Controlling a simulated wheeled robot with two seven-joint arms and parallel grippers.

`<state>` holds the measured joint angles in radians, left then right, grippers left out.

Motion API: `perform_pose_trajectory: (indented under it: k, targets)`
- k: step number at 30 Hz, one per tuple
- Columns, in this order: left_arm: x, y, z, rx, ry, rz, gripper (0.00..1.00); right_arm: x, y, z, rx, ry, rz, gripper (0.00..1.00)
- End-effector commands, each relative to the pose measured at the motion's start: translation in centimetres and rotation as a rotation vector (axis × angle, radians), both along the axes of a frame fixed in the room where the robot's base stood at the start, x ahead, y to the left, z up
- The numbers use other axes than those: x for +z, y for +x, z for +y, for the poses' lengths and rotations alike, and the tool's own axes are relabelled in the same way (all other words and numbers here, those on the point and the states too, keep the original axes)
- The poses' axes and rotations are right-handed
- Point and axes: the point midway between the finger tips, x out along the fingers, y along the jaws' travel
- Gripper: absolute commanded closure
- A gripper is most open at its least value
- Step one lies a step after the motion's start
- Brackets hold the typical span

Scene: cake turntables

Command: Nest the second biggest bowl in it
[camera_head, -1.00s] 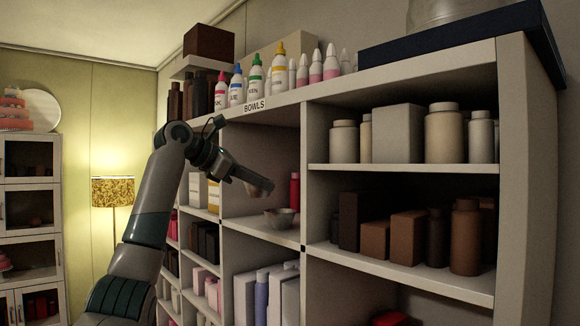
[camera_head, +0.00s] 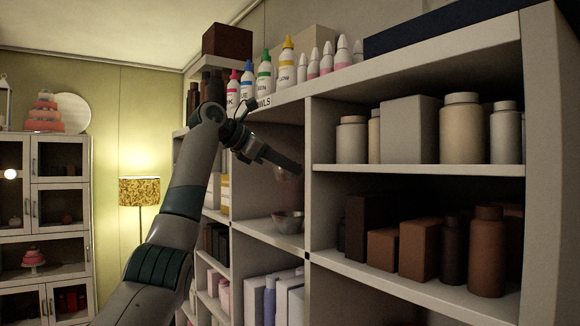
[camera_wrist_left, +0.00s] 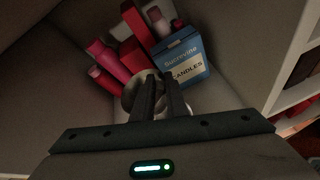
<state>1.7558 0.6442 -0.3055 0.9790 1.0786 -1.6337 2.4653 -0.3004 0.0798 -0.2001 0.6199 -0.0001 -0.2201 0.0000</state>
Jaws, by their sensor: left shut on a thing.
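A small grey metallic bowl (camera_head: 288,223) stands upright on the shelf of the compartment under the BOWLS label (camera_head: 265,102). My left gripper (camera_head: 297,169) is inside that compartment, above the bowl and apart from it. It is shut on another small bowl (camera_head: 283,176), which hangs just below the fingers and is dim and partly hidden. In the left wrist view, the two fingers (camera_wrist_left: 158,98) are close together. A pale rounded bowl surface (camera_wrist_left: 132,92) shows beside them. I cannot tell there how the two bowls line up. My right gripper is not in view.
The upright divider (camera_head: 309,170) stands close to the right of my gripper. In the wrist view, a blue candles box (camera_wrist_left: 182,62) and several red boxes (camera_wrist_left: 133,57) lie beyond the fingers. Labelled bottles (camera_head: 265,75) stand on the unit's top.

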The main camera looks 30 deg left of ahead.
Motion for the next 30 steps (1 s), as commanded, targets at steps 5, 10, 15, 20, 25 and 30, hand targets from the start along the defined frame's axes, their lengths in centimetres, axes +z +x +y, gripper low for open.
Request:
perform_pose_trajectory:
  k: [5,10,15,20,25,30]
  targets:
    - [-0.4,0.0,0.0,0.0,0.001,0.0,1.0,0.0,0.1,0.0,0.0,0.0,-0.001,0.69]
    - [-1.4,0.1,0.1,0.001,0.001,0.0,1.0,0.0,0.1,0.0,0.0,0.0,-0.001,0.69]
    - [-2.9,0.0,0.0,0.0,0.001,0.001,1.0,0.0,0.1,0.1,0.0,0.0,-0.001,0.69]
    - [-4.5,0.0,0.1,0.001,0.001,0.001,1.0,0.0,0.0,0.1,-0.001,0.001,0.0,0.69]
    - [-6.2,0.0,0.0,0.0,0.001,0.001,1.0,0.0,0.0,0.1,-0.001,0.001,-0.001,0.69]
    - [-7.8,0.0,0.0,0.0,0.001,0.001,1.0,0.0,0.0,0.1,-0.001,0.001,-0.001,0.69]
